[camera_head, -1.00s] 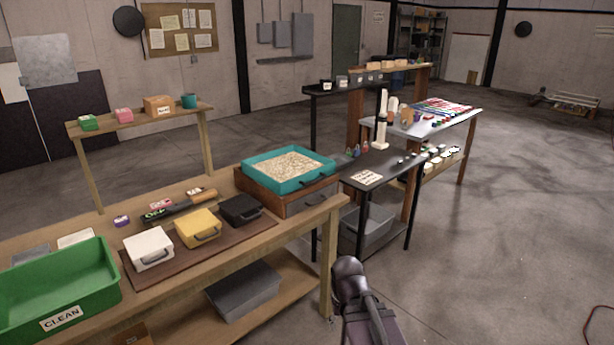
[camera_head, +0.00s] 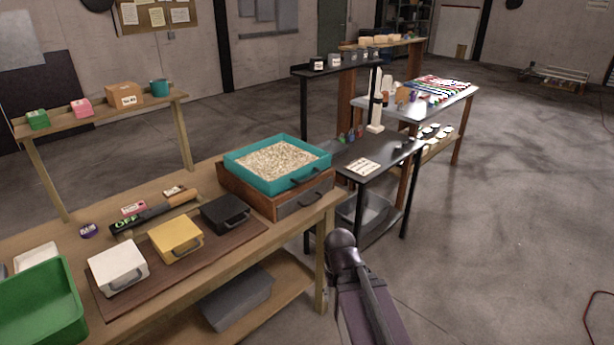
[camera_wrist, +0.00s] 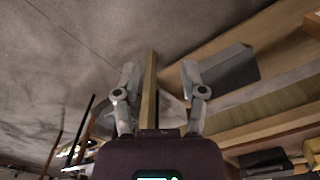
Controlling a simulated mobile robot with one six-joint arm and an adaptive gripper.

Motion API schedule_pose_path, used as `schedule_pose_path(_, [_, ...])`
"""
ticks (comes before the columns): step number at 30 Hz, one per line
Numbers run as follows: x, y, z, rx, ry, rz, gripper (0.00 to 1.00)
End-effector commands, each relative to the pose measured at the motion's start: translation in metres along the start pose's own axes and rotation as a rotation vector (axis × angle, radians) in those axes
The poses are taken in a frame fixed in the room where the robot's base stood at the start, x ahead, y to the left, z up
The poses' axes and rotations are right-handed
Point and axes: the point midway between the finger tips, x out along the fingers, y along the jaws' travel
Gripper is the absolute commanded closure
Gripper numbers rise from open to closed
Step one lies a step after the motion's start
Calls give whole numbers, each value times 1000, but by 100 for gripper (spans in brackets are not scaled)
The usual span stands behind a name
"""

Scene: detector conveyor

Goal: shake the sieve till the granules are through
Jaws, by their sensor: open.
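The sieve is a teal square tray (camera_head: 311,186) with a dark handle on its front side. It sits on a brown wooden box (camera_head: 268,203) with a grey front, at the right end of the wooden bench. Pale granules (camera_head: 275,159) fill the sieve. My gripper (camera_wrist: 158,80) is open and empty in the wrist view, with a wooden bench leg showing between its fingers. In the head view only part of my arm shows, right of the bench and below the sieve; the fingers are hidden there.
A white box (camera_head: 117,266), a yellow box (camera_head: 176,238) and a black box (camera_head: 225,213), each with a handle, stand on a brown mat left of the sieve. A green bin (camera_head: 40,310) is at the left. A dark table (camera_head: 385,150) stands at the right.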

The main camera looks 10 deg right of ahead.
Motion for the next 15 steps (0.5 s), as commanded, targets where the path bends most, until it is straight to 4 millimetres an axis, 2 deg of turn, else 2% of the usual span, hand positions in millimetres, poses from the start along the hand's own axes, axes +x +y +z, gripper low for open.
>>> schedule_pose_path(11, [0, 0, 0, 0, 1, -1, 46])
schedule_pose_path(15, [1, -2, -8, 10, 21, -19, 46])
